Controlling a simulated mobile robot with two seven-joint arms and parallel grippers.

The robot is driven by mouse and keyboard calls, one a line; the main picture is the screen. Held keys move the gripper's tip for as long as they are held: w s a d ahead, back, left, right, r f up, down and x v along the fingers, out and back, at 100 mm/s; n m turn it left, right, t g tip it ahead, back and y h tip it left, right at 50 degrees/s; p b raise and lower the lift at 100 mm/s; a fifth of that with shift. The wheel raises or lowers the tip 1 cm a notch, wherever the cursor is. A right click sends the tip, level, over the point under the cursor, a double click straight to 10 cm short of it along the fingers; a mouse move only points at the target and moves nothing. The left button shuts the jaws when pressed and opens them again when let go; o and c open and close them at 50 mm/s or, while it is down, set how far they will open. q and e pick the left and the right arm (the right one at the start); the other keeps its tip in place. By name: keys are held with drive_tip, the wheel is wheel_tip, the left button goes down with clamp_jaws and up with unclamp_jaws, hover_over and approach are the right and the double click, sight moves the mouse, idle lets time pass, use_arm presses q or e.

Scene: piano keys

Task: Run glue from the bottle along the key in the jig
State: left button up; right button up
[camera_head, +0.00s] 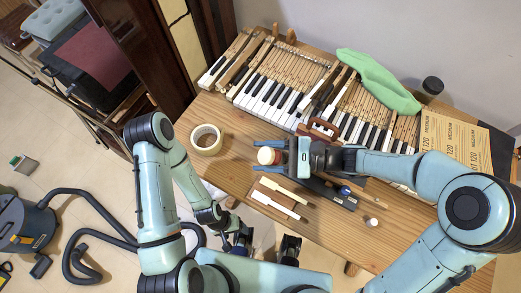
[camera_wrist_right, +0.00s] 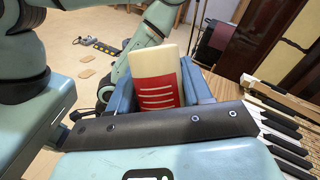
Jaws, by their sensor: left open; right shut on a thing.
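My right gripper (camera_head: 275,156) is shut on the glue bottle (camera_head: 267,156), above the bench and just behind the jig. In the right wrist view the bottle (camera_wrist_right: 155,80) is white with a red label, between the blue fingers. Its nozzle cannot be made out. The jig (camera_head: 262,207) looks like a small brown board on the bench. A pale wooden key (camera_head: 287,191) with a white end lies there, and a white strip (camera_head: 275,206) lies in front of it. My left gripper (camera_head: 264,241) is open and empty, low in front of the bench.
A dark bar (camera_head: 330,192) lies right of the jig. A sandpaper pack (camera_head: 455,140) lies far right.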

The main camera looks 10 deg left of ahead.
sight(277, 163)
drive_tip(key=shift+s+d+p, duration=0.55)
drive_tip(key=shift+s+d, duration=1.1)
drive_tip(key=shift+d, duration=3.4)
drive_tip(key=shift+w+a, duration=0.4)
drive_tip(key=shift+a, duration=0.75)
drive_tip(key=shift+w+a, duration=0.35)
drive_tip(key=shift+a, duration=0.85)
drive_tip(key=shift+w+a, duration=0.4)
drive_tip(key=shift+a, duration=0.75)
use_arm(q)
drive_tip(key=shift+b, duration=0.55)
use_arm(e)
drive_tip(key=w+a, duration=0.2)
drive_tip(key=a, duration=0.4)
drive_tip(key=shift+a, duration=0.35)
use_arm(q)
drive_tip(key=shift+r, duration=0.1)
use_arm(e)
drive_tip(key=shift+w, duration=0.1)
